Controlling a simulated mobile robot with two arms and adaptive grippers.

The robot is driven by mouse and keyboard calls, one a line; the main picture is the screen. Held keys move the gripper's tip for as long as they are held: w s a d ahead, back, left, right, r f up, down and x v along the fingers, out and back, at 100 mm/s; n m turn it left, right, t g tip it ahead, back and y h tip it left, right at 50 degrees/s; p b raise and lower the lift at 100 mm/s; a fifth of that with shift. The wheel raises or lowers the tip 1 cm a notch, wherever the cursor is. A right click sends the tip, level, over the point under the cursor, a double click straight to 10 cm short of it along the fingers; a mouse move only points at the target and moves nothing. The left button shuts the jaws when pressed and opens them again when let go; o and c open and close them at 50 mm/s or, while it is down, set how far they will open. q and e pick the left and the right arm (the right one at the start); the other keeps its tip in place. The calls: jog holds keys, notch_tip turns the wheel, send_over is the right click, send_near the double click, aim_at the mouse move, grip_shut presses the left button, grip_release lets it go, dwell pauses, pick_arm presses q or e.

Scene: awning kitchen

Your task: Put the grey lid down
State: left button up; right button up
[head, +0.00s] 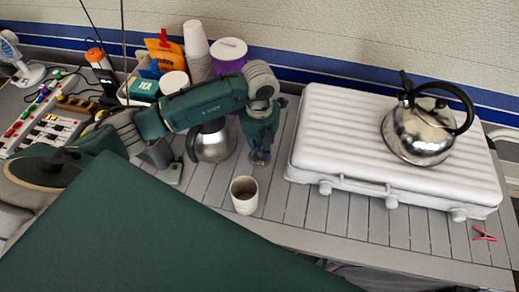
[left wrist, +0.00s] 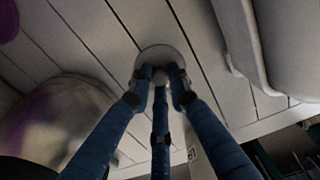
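The grey lid (left wrist: 150,56) is a small round disc with a knob, seen in the left wrist view over the slatted tabletop. My left gripper (left wrist: 162,76) has its three blue fingers closed together around the knob. In the head view my left gripper (head: 260,157) points down at the table, between the metal pot and the white case; the lid is mostly hidden by the fingers there. I cannot tell whether the lid touches the table. My right gripper is not in view.
The metal pot (head: 213,144) stands just left of the gripper. A beige cup (head: 244,196) stands in front. The ribbed case (head: 335,125) with a kettle (head: 421,134) on it is to the right. A purple tub (head: 231,62) and stacked cups (head: 196,50) stand behind. Bare slats lie between cup and case.

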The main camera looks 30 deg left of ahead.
aim_at(259, 153)
pick_arm(q)
jog(key=shift+o, duration=1.4)
jog(key=shift+r, duration=0.6)
notch_tip(259, 153, up, 11)
jog(key=b, duration=0.2)
jog(key=shift+r, duration=0.1)
